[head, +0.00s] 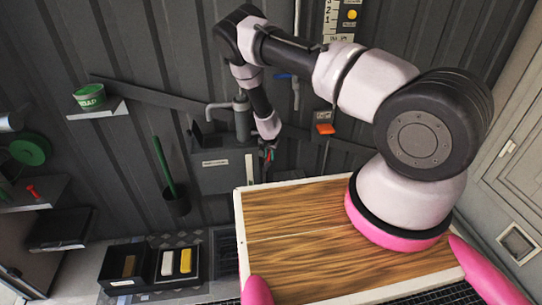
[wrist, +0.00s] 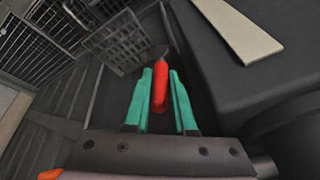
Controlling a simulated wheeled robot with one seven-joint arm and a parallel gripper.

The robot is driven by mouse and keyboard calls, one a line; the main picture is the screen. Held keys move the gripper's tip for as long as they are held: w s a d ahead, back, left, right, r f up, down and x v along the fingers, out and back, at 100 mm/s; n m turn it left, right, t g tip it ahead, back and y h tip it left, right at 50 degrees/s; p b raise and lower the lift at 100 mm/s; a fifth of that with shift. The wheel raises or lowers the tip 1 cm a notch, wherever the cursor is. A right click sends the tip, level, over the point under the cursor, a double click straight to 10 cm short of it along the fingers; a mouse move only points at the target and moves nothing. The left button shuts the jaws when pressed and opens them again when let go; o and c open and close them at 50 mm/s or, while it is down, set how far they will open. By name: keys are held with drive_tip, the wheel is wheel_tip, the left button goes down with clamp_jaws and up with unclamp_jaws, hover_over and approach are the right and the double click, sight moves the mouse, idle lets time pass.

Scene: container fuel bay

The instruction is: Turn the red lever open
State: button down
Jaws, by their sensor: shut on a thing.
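The red lever (wrist: 160,88) shows in the wrist view as a rounded red handle on a thin dark stem. It lies between the two green fingers of my gripper (wrist: 160,100), which are shut on it. In the head view my gripper (head: 268,155) is small, at the right side of a dark grey box on the wall, just behind the wooden board. The lever is mostly hidden by the fingers there, and its mount is hard to make out.
The dark box (head: 222,172) with a pale label strip is beside my gripper. A wooden board (head: 300,225) lies in front. A blue-handled valve (head: 284,76) and an orange piece (head: 325,129) are on the wall. A wire basket (wrist: 122,42) shows in the wrist view.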

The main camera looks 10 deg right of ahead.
drive_tip(key=shift+w+a+r, duration=0.15)
drive_tip(key=shift+w, duration=0.05)
idle(0.4)
drive_tip(key=c, duration=0.8)
unclamp_jaws()
drive_tip(key=shift+o, duration=0.2)
drive_tip(key=shift+s, duration=0.1)
